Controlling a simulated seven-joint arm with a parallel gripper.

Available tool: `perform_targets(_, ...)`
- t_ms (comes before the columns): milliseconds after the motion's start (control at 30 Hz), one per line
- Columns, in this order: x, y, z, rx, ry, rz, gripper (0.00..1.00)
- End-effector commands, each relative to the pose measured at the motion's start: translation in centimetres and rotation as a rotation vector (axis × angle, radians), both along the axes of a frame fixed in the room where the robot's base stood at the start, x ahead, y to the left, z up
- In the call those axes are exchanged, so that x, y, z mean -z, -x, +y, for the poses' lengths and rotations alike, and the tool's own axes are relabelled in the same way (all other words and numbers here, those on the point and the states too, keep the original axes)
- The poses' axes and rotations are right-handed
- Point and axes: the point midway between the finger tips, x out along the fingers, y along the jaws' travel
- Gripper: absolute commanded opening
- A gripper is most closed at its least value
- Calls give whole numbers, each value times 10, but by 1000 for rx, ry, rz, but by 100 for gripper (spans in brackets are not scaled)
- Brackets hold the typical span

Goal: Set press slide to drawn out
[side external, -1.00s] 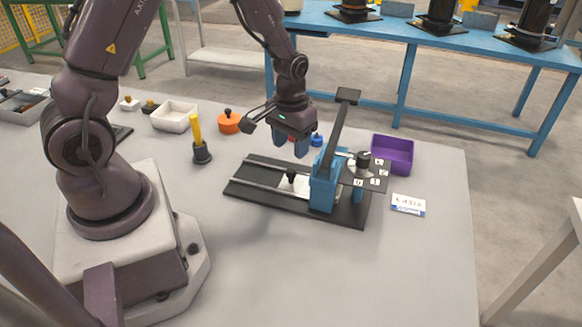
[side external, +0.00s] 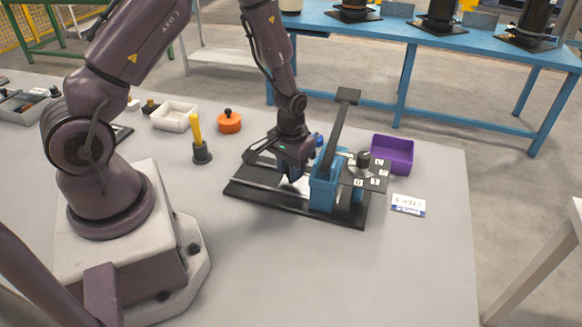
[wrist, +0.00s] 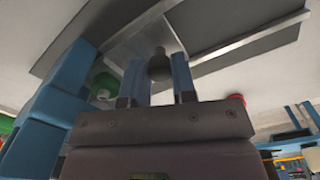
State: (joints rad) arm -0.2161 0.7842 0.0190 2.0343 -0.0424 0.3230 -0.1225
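The press (side external: 325,188) has a blue body, an upright lever (side external: 340,125) and a black base with two pale rails. Its white slide plate (side external: 297,187) sits on the rails just left of the blue body, partly hidden under my gripper. In the wrist view the slide's dark round knob (wrist: 159,66) stands between the two blue fingers of my gripper (wrist: 158,72). My gripper (side external: 294,168) is low over the slide, with its fingers apart on either side of the knob. I cannot tell whether they touch it.
The blue press body stands close to the right of my gripper. A purple bin (side external: 392,155) and a label card (side external: 408,204) lie to the right. A yellow-handled tool (side external: 199,140), an orange pot (side external: 229,122) and a white tray (side external: 174,116) stand to the left. The front table is clear.

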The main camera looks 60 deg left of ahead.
Motion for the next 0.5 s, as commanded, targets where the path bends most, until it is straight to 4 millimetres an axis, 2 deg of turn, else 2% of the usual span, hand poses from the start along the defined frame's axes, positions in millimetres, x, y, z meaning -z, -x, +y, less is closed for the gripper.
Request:
perform_targets(233,0,6,7,-6,0,0,0)
perform_targets(500,-1,54,55,-12,0,2,0)
